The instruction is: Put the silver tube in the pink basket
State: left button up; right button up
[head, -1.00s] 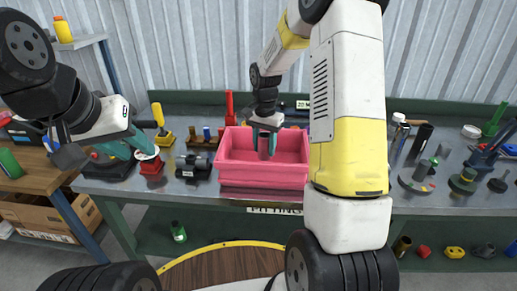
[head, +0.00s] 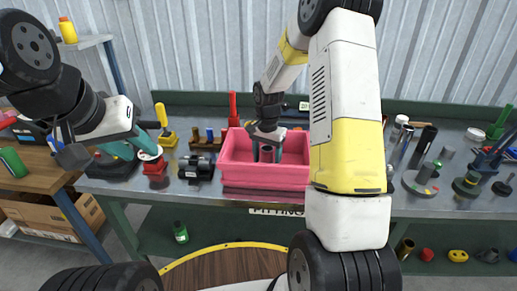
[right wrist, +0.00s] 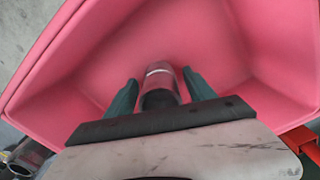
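The silver tube (head: 267,155) stands inside the pink basket (head: 262,174), roughly upright. The right wrist view also shows the tube (right wrist: 160,82) within the basket (right wrist: 70,65). My right gripper (head: 267,158) reaches down into the basket from above. In the right wrist view its teal fingers (right wrist: 160,86) stand apart on either side of the tube, with a gap showing. The tube's lower end is hidden by the basket's front wall. My left gripper (head: 134,143) is open and empty above the left part of the bench, by a red block with a pale top (head: 155,165).
A dark cylindrical motor-like part (head: 196,167) sits left of the basket, and a red bottle (head: 233,108) stands behind it. Several tubes and parts crowd the bench on the right. A wooden table (head: 38,178) stands at the left.

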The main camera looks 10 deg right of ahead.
notch_tip(320, 180, up, 12)
jog(key=shift+r, duration=0.15)
jog(key=s+r+n+t, duration=0.2)
jog(key=s+r, duration=0.2)
jog(key=s, duration=0.4)
jog(key=s+a+r+n+t+y, duration=0.1)
jog(key=s+r+n+t, duration=0.1)
jog(key=s+r, duration=0.3)
jog(key=s+a+r+n+t+y, duration=0.1)
jog(key=s+r+n, duration=0.3)
jog(key=s, duration=0.8)
jog(key=shift+a+r+t, duration=0.15)
jog(key=shift+r+t, duration=0.1)
jog(key=shift+t, duration=0.35)
dwell(0.5)
